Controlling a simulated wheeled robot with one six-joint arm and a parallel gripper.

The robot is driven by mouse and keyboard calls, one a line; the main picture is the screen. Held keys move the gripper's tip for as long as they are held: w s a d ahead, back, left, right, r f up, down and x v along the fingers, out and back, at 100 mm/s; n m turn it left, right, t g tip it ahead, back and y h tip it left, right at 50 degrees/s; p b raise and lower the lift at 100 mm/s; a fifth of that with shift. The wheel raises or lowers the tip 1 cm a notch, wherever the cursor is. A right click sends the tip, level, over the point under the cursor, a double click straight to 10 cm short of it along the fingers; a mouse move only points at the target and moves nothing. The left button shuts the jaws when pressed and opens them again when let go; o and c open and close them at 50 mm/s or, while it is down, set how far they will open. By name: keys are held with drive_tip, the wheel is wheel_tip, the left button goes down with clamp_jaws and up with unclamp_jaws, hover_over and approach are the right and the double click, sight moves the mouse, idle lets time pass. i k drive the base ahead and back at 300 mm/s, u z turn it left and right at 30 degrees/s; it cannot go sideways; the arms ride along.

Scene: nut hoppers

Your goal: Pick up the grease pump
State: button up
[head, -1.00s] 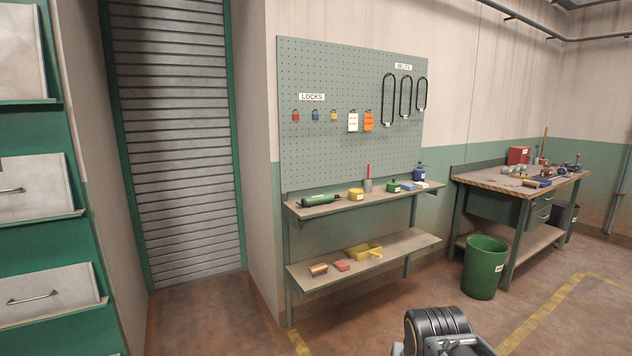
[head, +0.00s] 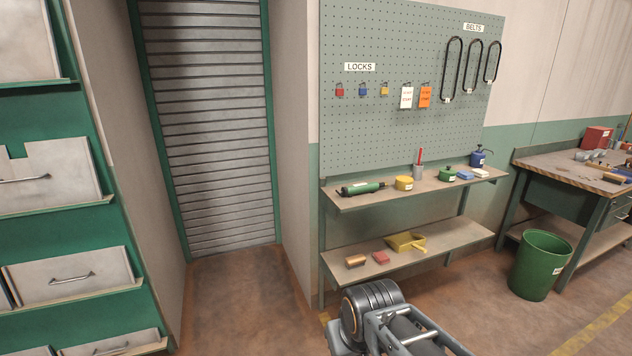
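A green cylindrical tool with a dark end (head: 362,188) lies at the left end of the upper shelf (head: 340,203) below the pegboard. It looks like a grease pump. A blue can with a pump-like top and thin spout (head: 478,158) stands at the right end of the same shelf. I cannot tell for sure which of the two is the grease pump. Part of my arm shows at the bottom middle, well in front of the shelves. My gripper's fingers are not in view.
A yellow tin (head: 404,183), a grey cup (head: 418,171) and a green tin (head: 447,174) share the upper shelf. The lower shelf (head: 450,240) holds a yellow scoop (head: 406,242). A green bin (head: 540,264) and workbench (head: 560,166) stand right. Floor at left (head: 235,290) is clear.

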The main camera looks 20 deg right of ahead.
sight(357, 188)
drive_tip(key=u, duration=0.1)
drive_tip(key=i, duration=2)
drive_tip(key=z, duration=0.55)
drive_tip(key=i, duration=0.55)
drive_tip(key=z, duration=0.3)
